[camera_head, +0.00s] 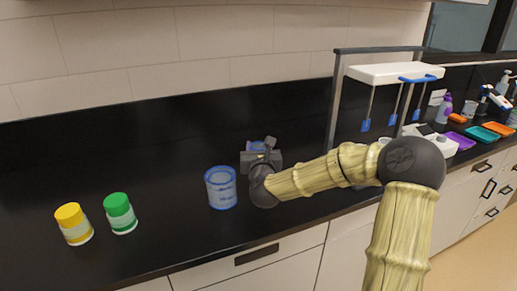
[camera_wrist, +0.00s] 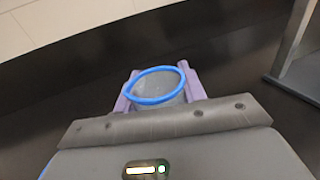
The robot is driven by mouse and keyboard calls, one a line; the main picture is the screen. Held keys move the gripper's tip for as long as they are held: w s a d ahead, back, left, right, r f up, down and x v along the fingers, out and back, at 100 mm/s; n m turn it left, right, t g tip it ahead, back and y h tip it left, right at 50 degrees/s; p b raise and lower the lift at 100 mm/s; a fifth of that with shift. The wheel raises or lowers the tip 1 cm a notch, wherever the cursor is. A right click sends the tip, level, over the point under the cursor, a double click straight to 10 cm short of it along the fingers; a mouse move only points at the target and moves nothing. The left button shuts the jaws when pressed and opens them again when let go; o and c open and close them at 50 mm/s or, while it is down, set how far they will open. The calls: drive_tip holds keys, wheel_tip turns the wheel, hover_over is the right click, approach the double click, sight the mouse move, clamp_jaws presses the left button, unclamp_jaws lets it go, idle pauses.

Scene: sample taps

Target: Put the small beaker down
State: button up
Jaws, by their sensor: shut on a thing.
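The small beaker (camera_wrist: 157,87) is clear with a blue rim and sits between my gripper's two fingers in the wrist view. My gripper (camera_wrist: 160,92) is shut on it, one finger on each side. In the head view my gripper (camera_head: 260,150) is over the black counter, and the small beaker (camera_head: 256,147) shows only in part behind it. The beaker's base is hidden, so I cannot tell whether it touches the counter.
A larger blue-rimmed beaker (camera_head: 221,188) stands just left of my gripper. A green-capped jar (camera_head: 120,213) and a yellow-capped jar (camera_head: 73,224) stand further left on the black counter (camera_head: 165,165). A rack with blue hanging tools (camera_head: 395,73) stands to the right.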

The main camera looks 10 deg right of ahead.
drive_tip(key=d+f+p, duration=0.1)
drive_tip(key=p, duration=0.2)
drive_tip(key=shift+s+f, duration=0.1)
drive_tip(key=shift+y, duration=0.5)
drive_tip(key=f+p, duration=0.1)
drive_tip(key=p, duration=0.1)
drive_tip(key=s+f+p, duration=0.1)
drive_tip(key=p, duration=0.1)
drive_tip(key=s+f+p, duration=0.1)
drive_tip(key=p, duration=0.1)
drive_tip(key=shift+s+d+f+p, duration=0.2)
drive_tip(key=shift+d+p, duration=0.1)
drive_tip(key=shift+p, duration=0.05)
drive_tip(key=shift+n+y, duration=0.6)
drive_tip(key=shift+n, duration=0.1)
drive_tip(key=s+p, duration=0.2)
drive_tip(key=s+a+f+p, duration=0.1)
drive_tip(key=s+p, duration=0.1)
drive_tip(key=s+a+f+p, duration=0.1)
drive_tip(key=s+p, duration=0.1)
drive_tip(key=p, duration=0.1)
drive_tip(key=shift+s+f, duration=0.2)
drive_tip(key=shift+s, duration=0.05)
drive_tip(key=shift+f, duration=0.1)
